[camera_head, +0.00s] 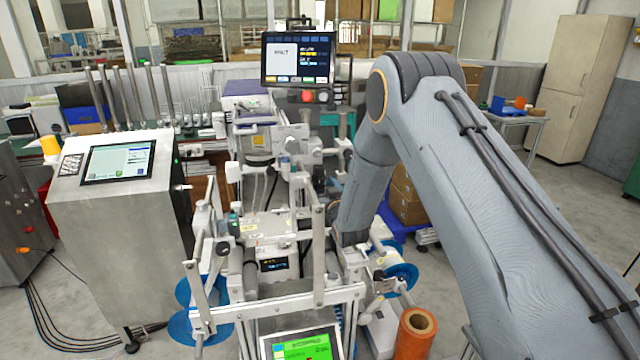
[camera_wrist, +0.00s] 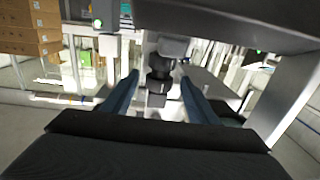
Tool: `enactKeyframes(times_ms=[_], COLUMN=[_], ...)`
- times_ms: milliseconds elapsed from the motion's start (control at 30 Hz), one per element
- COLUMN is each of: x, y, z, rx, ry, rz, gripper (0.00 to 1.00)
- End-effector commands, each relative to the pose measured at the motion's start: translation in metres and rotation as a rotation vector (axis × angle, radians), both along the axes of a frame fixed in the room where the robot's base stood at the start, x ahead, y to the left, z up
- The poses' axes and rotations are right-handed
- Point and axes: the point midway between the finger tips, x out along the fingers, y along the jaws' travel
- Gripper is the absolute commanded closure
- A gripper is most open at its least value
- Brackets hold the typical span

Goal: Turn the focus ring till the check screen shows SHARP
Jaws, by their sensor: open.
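My gripper (camera_wrist: 159,80) is open, with its two fingers spread in the wrist view. A dark, stepped cylindrical part (camera_wrist: 158,68), which looks like a lens with its focus ring, shows between and beyond the fingertips. I cannot tell how far it is from them, and no contact is visible. In the head view my arm reaches down behind the machine frame, and the gripper is hidden. A small dark screen (camera_head: 273,265) sits low in the machine, a monitor (camera_head: 298,60) stands above it, and a green screen (camera_head: 302,345) is at the bottom. I cannot tell which is the check screen; no SHARP reading is legible.
A steel cabinet with a display (camera_head: 118,162) stands left of the machine. Metal bars (camera_head: 275,308) cross the machine's front. Blue reels (camera_head: 401,277) and an orange roll (camera_head: 414,335) are near my arm. Brown boxes (camera_wrist: 25,42) show at upper left in the wrist view.

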Motion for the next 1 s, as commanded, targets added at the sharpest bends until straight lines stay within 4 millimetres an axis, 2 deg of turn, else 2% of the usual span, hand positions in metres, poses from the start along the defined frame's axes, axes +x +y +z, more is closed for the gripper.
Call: enactKeyframes(times_ms=[233,400,500,667,1000], x=[0.0008,0.0007,0.0006,0.0020,0.0056], y=[0.0002,0.0002,0.0003,-0.0011,-0.0055], z=[0.0001,0.0002,0.0002,-0.0004,-0.0004], rx=[0.000,0.000,0.000,0.000,0.001], ry=[0.000,0.000,0.000,-0.002,-0.007], rz=[0.000,0.000,0.000,0.021,0.208], gripper=[0.47,0.75,0.88,0.88,0.88])
